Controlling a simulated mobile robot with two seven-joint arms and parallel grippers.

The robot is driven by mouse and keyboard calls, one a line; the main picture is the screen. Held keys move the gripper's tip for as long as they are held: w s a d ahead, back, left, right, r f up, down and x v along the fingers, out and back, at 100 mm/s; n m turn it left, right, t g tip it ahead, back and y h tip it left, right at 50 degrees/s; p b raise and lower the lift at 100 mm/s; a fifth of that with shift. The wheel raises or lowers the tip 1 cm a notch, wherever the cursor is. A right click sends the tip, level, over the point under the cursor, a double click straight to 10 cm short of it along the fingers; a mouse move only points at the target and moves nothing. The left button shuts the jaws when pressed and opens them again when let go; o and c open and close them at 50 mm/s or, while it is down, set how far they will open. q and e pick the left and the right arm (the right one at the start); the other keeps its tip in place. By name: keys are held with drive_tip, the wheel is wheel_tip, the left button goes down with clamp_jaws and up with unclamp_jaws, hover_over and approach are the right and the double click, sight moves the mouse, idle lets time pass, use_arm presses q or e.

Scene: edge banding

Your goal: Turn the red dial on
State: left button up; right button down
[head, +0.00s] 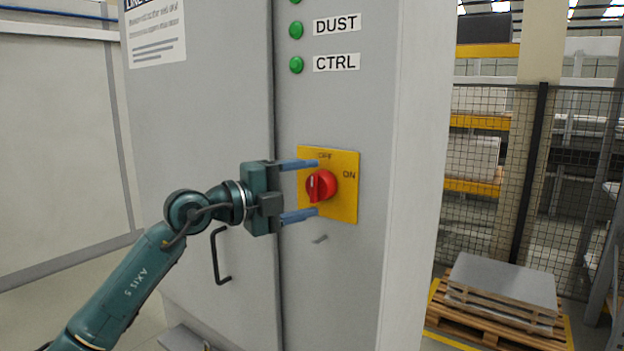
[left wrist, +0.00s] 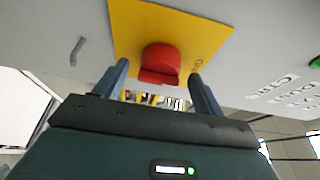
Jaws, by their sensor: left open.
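The red dial (head: 321,186) sits on a yellow plate (head: 346,203) on the grey cabinet's front. The plate reads OFF at the top and ON at the right. The white mark on the dial points up, towards OFF. My left gripper (head: 309,189) is open, one finger above the dial and one below it, level with the plate. In the left wrist view the dial (left wrist: 160,62) is ahead between the two spread fingers (left wrist: 160,85), with a gap on each side. I cannot tell how far the fingertips are from the plate. My right gripper is not in view.
The grey cabinet (head: 330,110) has green lamps (head: 296,65) labelled DUST and CTRL above the plate. A black door handle (head: 218,255) is below my left gripper. A pallet with a grey slab (head: 500,285) and a mesh fence (head: 480,170) stand at the right.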

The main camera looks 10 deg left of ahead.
use_arm(q)
drive_tip(key=shift+x, duration=1)
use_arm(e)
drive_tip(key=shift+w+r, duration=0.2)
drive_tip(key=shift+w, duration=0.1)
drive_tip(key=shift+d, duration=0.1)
use_arm(q)
drive_tip(key=c, duration=1)
drive_tip(key=shift+o, duration=0.2)
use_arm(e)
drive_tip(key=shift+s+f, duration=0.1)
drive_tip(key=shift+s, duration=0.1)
